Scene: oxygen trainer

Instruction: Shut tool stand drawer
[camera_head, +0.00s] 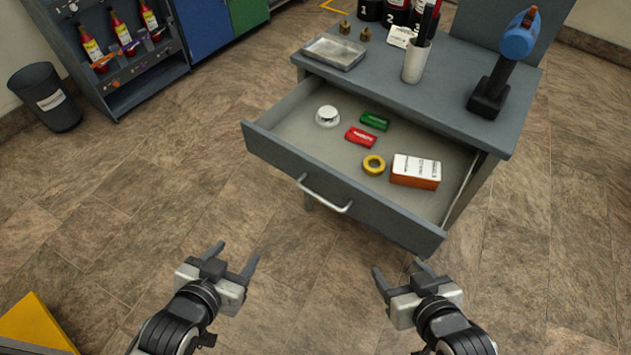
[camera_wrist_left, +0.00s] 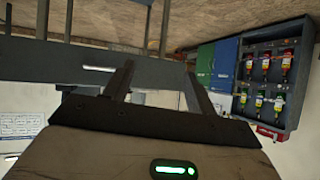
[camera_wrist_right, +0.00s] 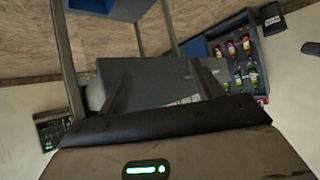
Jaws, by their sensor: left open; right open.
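The grey tool stand (camera_head: 450,95) has its drawer (camera_head: 300,165) pulled far out toward me. The drawer front carries a silver bar handle (camera_head: 323,194). Inside lie a white round item (camera_head: 327,116), a green item (camera_head: 375,121), a red item (camera_head: 360,137), a yellow ring (camera_head: 374,165) and an orange box with a white label (camera_head: 415,171). My left gripper (camera_head: 232,260) is open and empty, in front of the drawer and left of the handle. My right gripper (camera_head: 398,274) is open and empty, in front of the drawer's right part. Neither touches the drawer.
On the stand top are a metal tray (camera_head: 334,52), a white cup with pens (camera_head: 416,62) and a blue-headed drill (camera_head: 502,65). A bottle rack (camera_head: 110,50) and dark bin (camera_head: 46,97) stand at left. A yellow object (camera_head: 35,325) is at lower left. Floor before the drawer is clear.

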